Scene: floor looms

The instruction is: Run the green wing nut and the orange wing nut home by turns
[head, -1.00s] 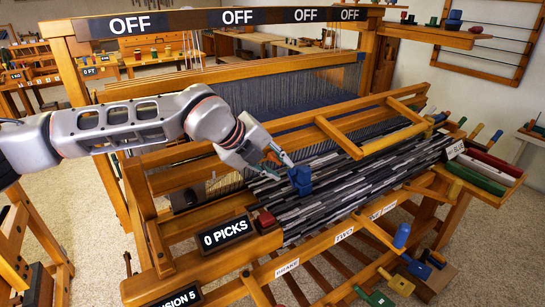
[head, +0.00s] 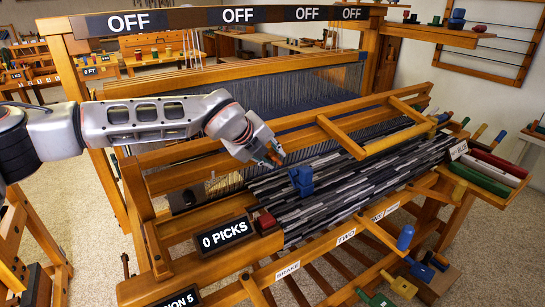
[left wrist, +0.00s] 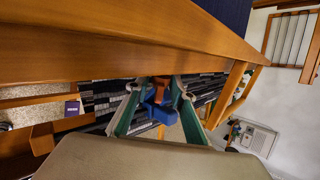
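My left gripper (head: 276,154) is above the striped dark warp in the head view, up and left of a blue piece (head: 302,181) standing there. I cannot tell whether that bit is the orange wing nut. A green knobbed piece (head: 376,299) is at the bottom of the head view; I cannot tell whether it is the green wing nut. My right gripper is out of view.
The wooden loom frame surrounds the warp, with a raised crossbar (head: 395,138) behind it. A "0 PICKS" sign (head: 226,236) and a red piece (head: 264,221) are at the front left. Coloured bars (head: 490,170) lie on the right tray. Blue and yellow knobs stand at the front right.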

